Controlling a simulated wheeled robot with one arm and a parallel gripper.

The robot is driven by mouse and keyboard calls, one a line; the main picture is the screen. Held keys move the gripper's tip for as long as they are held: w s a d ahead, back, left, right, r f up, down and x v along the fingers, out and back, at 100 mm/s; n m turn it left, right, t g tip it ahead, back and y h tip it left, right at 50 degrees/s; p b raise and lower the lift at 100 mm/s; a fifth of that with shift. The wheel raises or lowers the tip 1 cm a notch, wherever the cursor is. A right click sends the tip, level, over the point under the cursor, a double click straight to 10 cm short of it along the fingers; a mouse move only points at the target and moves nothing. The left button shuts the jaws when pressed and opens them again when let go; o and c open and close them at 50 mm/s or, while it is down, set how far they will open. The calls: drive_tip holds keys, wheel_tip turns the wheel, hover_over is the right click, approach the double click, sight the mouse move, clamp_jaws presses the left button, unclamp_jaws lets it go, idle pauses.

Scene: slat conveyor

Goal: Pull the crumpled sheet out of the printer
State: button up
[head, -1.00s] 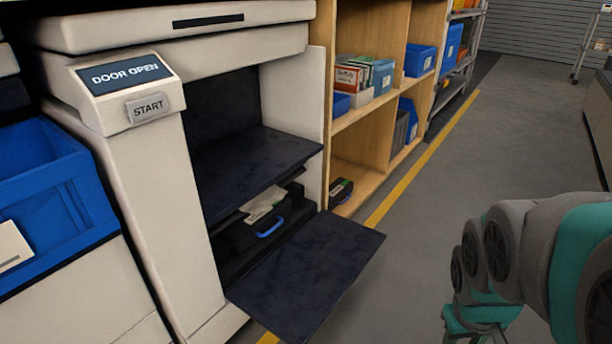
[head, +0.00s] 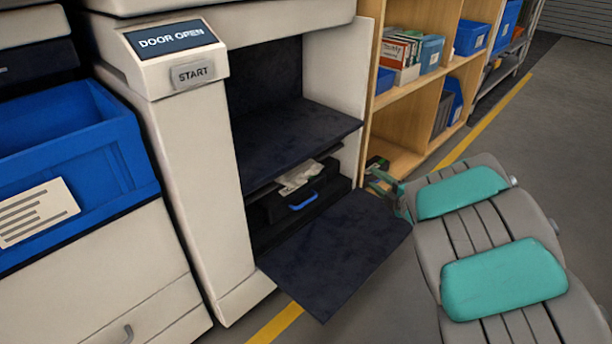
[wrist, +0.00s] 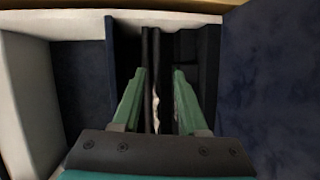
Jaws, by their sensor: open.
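The printer (head: 190,160) has its front door (head: 335,255) folded down, and its display reads DOOR OPEN. The crumpled whitish sheet (head: 298,178) sticks out of a dark slot in the lower bay, above a black unit with a blue handle (head: 303,201). In the wrist view the sheet (wrist: 156,108) shows as a thin, wavy pale edge. My gripper (wrist: 160,72) is open, its green fingers on either side of the sheet's line of sight. In the head view my gripper (head: 378,176) is just right of the bay. I cannot tell its depth to the sheet.
A dark shelf panel (head: 295,135) lies above the slot. A wooden shelf unit (head: 400,125) with boxes and blue bins stands close to the right. A blue bin (head: 75,150) is at the left. Open floor (head: 540,140) lies to the right.

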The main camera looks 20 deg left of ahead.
sight(309, 178)
drive_tip(key=s+a+f+n+g+y, duration=0.2)
drive_tip(key=s+a+n+g+y, duration=0.25)
drive_tip(key=s+a, duration=0.35)
drive_tip(key=shift+y, duration=0.25)
drive_tip(key=shift+w+p+x, duration=0.2)
drive_tip(key=shift+p+x, duration=0.05)
drive_tip(key=shift+x, duration=2.5)
drive_tip(key=shift+w+p+x, duration=0.2)
drive_tip(key=shift+w+x, duration=0.05)
drive_tip(key=shift+x, duration=2.55)
drive_tip(key=shift+s+d+r, duration=0.1)
drive_tip(key=shift+d, duration=0.1)
drive_tip(key=shift+c, duration=1)
drive_tip(key=c, duration=0.5)
clamp_jaws()
